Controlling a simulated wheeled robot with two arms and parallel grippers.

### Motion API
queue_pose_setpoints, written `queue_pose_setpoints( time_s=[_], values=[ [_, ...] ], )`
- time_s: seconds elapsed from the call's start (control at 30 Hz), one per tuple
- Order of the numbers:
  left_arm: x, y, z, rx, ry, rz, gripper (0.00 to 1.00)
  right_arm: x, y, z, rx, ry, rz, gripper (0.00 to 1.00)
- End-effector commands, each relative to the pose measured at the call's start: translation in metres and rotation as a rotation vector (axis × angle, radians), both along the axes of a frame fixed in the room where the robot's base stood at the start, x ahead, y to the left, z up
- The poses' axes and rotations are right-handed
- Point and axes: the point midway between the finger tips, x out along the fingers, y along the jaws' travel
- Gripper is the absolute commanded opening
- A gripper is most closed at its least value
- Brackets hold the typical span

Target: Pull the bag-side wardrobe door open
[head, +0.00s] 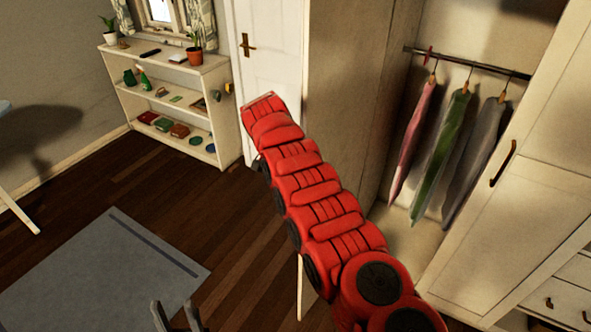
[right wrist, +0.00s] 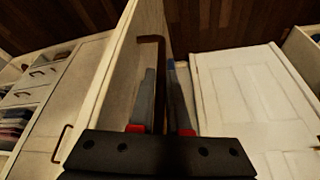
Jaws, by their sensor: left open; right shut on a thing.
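The wardrobe door (head: 345,90) on the left side of the wardrobe stands swung open in the head view, its inner face toward me. Its thin pale edge shows below my red right arm, which crosses in front of it. In the right wrist view the door's panel (right wrist: 128,72) carries a dark bar handle (right wrist: 152,40). My right gripper (right wrist: 162,85) is shut on this handle, a finger on each side; the head view hides it. My left gripper (head: 177,315) is open and empty at the bottom edge of the head view. I see no bag.
Several garments (head: 445,145) hang on a rail inside the wardrobe. The other wardrobe door (head: 540,200) is closed, with drawers (head: 565,300) beside it. A white shelf (head: 125,95) and a room door (head: 270,50) stand at the back. A grey rug (head: 95,275) lies on open floor.

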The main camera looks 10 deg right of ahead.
Motion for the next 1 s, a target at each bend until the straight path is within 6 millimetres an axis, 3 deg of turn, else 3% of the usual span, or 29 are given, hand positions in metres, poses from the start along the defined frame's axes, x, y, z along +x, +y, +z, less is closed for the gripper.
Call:
queue_pose_setpoints(
  time_s=[0.03, 0.07, 0.2, 0.73, 0.87, 1.0],
  values=[
    [0.000, 0.000, 0.000, 0.000, 0.000, 0.000, 0.50, 0.000, 0.000, 0.000, 0.000, 0.001, 0.000, 0.00],
    [0.000, 0.000, 0.000, 0.000, 0.000, 0.000, 0.50, 0.000, 0.000, 0.000, 0.000, 0.001, 0.000, 0.18],
    [0.000, 0.000, 0.000, 0.000, 0.000, 0.000, 0.50, 0.000, 0.000, 0.000, 0.000, 0.001, 0.000, 0.44],
    [0.000, 0.000, -0.010, 0.000, 0.000, 0.000, 0.50, -0.002, 0.005, 0.009, -0.001, -0.001, 0.001, 0.45],
    [0.000, 0.000, -0.022, 0.000, 0.000, 0.000, 0.50, -0.006, 0.011, 0.025, 0.003, -0.006, 0.002, 0.45],
    [0.000, 0.000, -0.027, 0.000, 0.000, 0.000, 0.50, -0.013, 0.021, 0.059, 0.002, -0.004, 0.002, 0.45]
  ],
)
